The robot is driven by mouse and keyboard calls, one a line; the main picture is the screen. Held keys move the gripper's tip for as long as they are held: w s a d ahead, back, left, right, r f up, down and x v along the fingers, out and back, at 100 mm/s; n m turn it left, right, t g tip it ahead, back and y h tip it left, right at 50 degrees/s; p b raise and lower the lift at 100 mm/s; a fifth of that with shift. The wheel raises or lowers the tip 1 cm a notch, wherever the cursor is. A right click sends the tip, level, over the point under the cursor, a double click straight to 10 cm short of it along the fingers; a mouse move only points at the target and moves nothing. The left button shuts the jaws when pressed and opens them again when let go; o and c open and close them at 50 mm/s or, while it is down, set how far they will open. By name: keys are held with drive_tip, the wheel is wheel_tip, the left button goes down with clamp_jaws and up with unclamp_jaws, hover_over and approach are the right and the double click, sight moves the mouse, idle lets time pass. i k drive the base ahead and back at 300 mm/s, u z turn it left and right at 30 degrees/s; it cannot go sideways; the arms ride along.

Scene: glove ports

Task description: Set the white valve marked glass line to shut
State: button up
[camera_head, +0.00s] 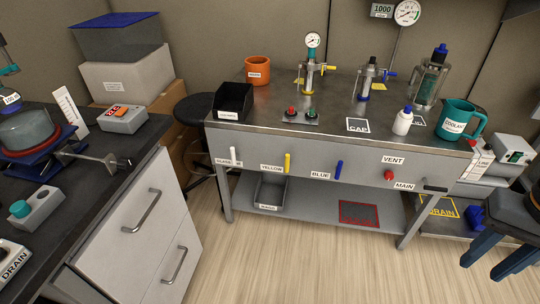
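The white valve (233,154) is on the front panel of the metal bench, at its left end. Its white handle points nearly straight up, leaning slightly left. A label (222,161) reading "GLASS" lies behind and beside it, with part of the wording hidden by the handle. The yellow valve (287,163), blue valve (338,170) and red valve (389,175) sit further right on the same panel. The yellow and blue handles also stand near upright. My gripper is not in view.
A black bin (233,101), an orange mug (258,71) and a teal jug (460,119) stand on the bench. A grey drawer cabinet (130,235) is at left, a black stool (194,109) behind it. Blue stool legs (490,250) show at right. Wooden floor (290,260) in front is clear.

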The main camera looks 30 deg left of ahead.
sight(234, 157)
drive_tip(key=u, duration=0.55)
drive_tip(key=k, duration=0.2)
drive_tip(key=u, duration=1.1)
